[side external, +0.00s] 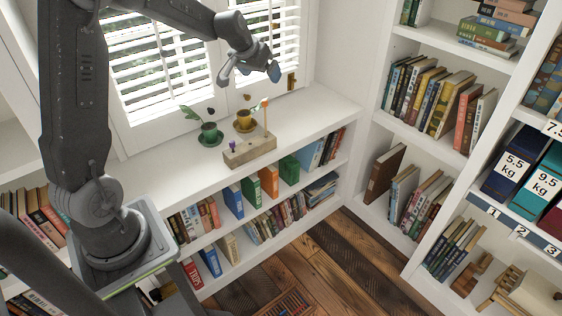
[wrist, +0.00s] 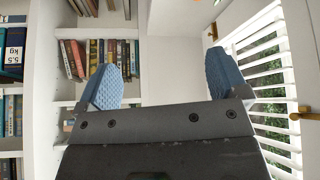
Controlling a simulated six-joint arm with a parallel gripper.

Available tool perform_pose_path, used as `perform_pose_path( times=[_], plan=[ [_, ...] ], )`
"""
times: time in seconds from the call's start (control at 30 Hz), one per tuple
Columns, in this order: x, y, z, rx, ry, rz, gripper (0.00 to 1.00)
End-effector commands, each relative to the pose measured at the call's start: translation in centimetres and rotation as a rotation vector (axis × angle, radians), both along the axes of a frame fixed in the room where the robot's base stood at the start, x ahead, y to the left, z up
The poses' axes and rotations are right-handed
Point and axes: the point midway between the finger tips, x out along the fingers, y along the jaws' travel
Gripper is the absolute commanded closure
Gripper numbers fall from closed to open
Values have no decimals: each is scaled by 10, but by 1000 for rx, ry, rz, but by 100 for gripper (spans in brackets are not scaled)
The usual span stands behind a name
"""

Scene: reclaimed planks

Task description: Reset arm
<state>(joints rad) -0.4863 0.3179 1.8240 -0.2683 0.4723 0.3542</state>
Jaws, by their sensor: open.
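My gripper (side external: 249,73) is raised in front of the window, above the white shelf top, in the side external view. Its two blue-padded fingers are spread apart with nothing between them. In the wrist view my gripper (wrist: 163,82) is also open and empty, facing the shelves and the white wall.
Below my gripper, a wooden block (side external: 249,147) with small pegs stands on the white shelf top (side external: 160,172). Beside it are a green cup (side external: 209,132) and a yellow cup (side external: 244,120). White shutters (side external: 165,75) stand behind; bookshelves (side external: 430,95) rise at the right.

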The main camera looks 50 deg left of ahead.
Motion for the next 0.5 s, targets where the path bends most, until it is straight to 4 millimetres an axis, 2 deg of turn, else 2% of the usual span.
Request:
perform_pose_path(
  times=[0.03, 0.2, 0.27, 0.4, 0.5],
  plan=[
    [-13, -29, 20, 1, -3, -36, 7],
    [-67, -105, 59, -3, 12, -129, 7],
    [-90, -128, 68, -1, 20, -160, 7],
    [-149, -174, 80, 5, 33, -225, 7],
    [-191, -197, 80, 13, 45, -264, 7]
  ],
)
